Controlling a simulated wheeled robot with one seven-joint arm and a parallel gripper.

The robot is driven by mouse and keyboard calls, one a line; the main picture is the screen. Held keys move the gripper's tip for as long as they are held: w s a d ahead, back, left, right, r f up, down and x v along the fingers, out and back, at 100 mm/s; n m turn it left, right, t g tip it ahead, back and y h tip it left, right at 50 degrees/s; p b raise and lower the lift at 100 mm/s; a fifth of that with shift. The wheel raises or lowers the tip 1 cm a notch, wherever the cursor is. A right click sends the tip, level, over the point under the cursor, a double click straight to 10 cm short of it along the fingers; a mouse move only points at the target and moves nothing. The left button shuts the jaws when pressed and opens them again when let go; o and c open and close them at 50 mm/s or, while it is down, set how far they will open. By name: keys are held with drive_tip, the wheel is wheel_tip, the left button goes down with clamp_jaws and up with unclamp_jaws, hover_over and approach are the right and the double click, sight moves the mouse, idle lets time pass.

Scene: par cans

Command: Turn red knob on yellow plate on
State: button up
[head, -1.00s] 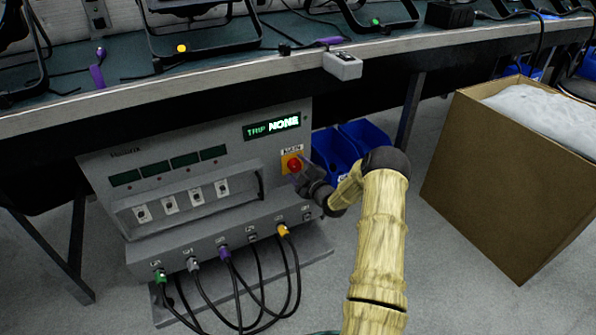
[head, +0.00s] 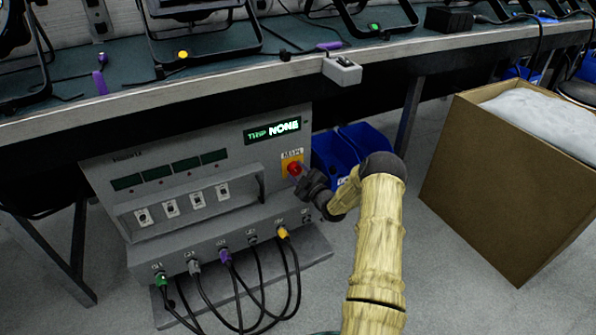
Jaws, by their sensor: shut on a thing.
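The red knob (head: 294,168) sits on a yellow plate (head: 286,161) at the upper right of the grey panel's front, under a small label. My gripper (head: 302,178) is at the knob's lower right and is shut on it. The fingers are small and dark here, and they hide part of the knob and plate. The knob's exact angle is hard to read.
The grey power unit (head: 215,237) has a green display (head: 272,130) reading "TRIP NONE", several switches, and cables plugged in below. Blue bins (head: 330,150) stand behind my arm. A cardboard box (head: 500,190) stands at right. The workbench edge (head: 200,80) overhangs the unit.

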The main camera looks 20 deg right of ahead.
drive_tip(key=m+p, duration=0.2)
drive_tip(key=m, duration=0.2)
drive_tip(key=shift+m+h, duration=0.3)
drive_tip(key=m+p, duration=0.1)
drive_tip(key=m, duration=0.3)
drive_tip(key=shift+d+f+t, duration=0.1)
drive_tip(key=shift+t, duration=0.2)
drive_tip(key=m+p, duration=0.1)
drive_tip(key=m, duration=0.3)
drive_tip(key=shift+f+h, duration=0.1)
drive_tip(key=shift+h, duration=0.3)
drive_tip(key=shift+f+m+h+p, duration=0.1)
drive_tip(key=shift+m+h+p, duration=0.45)
drive_tip(key=shift+m, duration=1.55)
drive_tip(key=o, duration=1)
drive_tip(key=shift+t, duration=0.3)
drive_tip(key=shift+s, duration=0.1)
drive_tip(key=s+p, duration=0.2)
drive_tip(key=s, duration=0.3)
drive_tip(key=s+f+p, duration=0.1)
drive_tip(key=s+p, duration=0.1)
drive_tip(key=s, duration=0.4)
drive_tip(key=s+f+p, duration=0.1)
drive_tip(key=s+p, duration=0.2)
drive_tip(key=s, duration=0.3)
drive_tip(key=shift+s+d, duration=0.1)
drive_tip(key=shift+d, duration=0.15)
